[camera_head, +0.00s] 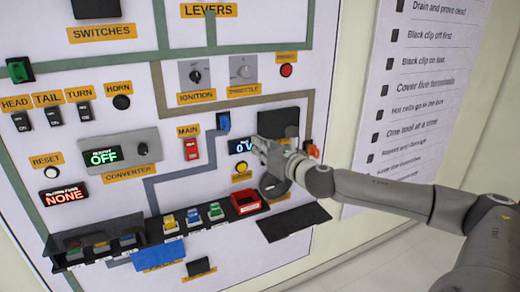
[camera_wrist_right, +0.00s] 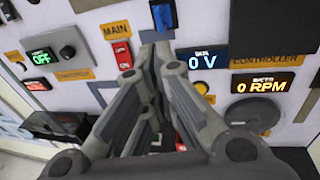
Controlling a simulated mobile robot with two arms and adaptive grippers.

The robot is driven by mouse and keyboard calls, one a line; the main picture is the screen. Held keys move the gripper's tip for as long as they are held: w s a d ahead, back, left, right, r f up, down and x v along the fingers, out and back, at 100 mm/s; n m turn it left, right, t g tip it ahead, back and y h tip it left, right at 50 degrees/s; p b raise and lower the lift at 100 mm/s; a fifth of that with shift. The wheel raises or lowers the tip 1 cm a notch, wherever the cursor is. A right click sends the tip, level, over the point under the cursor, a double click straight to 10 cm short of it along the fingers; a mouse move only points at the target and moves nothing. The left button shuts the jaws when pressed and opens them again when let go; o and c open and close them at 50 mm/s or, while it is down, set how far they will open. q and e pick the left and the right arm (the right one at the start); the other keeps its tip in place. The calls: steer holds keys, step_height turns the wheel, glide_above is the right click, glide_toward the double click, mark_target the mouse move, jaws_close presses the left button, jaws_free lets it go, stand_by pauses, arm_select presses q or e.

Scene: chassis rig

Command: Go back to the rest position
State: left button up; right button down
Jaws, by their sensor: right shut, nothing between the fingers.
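My right gripper (camera_head: 262,146) is shut and empty, in front of the white panel beside the "0 V" display (camera_head: 241,146). In the right wrist view its closed fingertips (camera_wrist_right: 155,48) point at the panel, just below a blue switch (camera_wrist_right: 163,15) and between the red main switch (camera_wrist_right: 122,54) and the "0 V" display. I cannot tell whether the fingertips touch the panel. My right arm (camera_head: 385,195) stretches in from the right edge and hides part of the panel behind the gripper. My left gripper is not in view.
The upright panel (camera_head: 110,205) carries switches, displays and knobs. A ledge with coloured parts (camera_head: 105,243) and a dark shelf (camera_head: 292,220) stick out low on it. A red tray (camera_head: 246,203) sits below the gripper. A rules sheet (camera_head: 410,90) hangs at right. Floor shows at lower right.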

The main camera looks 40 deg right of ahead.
steer(key=shift+w, duration=0.1)
stand_by(0.3)
